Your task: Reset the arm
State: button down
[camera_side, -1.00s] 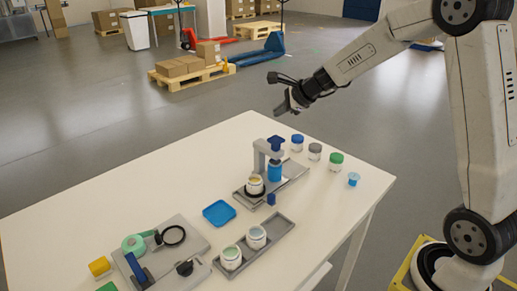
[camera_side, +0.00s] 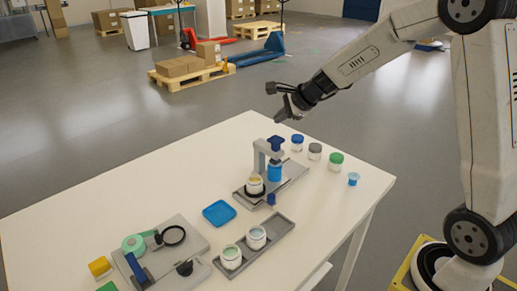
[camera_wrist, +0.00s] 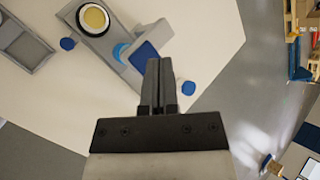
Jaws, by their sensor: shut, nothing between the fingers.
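The grey filling stand (camera_side: 259,157) has a blue knob (camera_side: 276,142) on top and a blue cylinder (camera_side: 274,172). A jar with pale yellow content (camera_side: 254,185) sits on its base, and this jar (camera_wrist: 94,18) also shows in the wrist view.
Jars with blue (camera_side: 297,139), grey (camera_side: 315,148) and green (camera_side: 336,158) lids stand right of the stand. A grey tray (camera_side: 280,228) holds two jars. A blue dish (camera_side: 219,213) and a grey tool board (camera_side: 185,232) lie nearer. The table's far left is clear.

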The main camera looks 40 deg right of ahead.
jog(key=s+a+f+n+g+h, duration=0.1)
jog(key=s+a+f+n, duration=0.3)
jog(key=s+n, duration=0.7)
jog(key=s+a+f+n+g, duration=0.4)
jog(key=s+a+f+n, duration=0.1)
jog(key=s+n, duration=0.6)
jog(key=shift+s+a+n+g+h, duration=0.2)
jog(key=shift+a+n+g+h, duration=0.15)
jog(key=shift+a, duration=0.2)
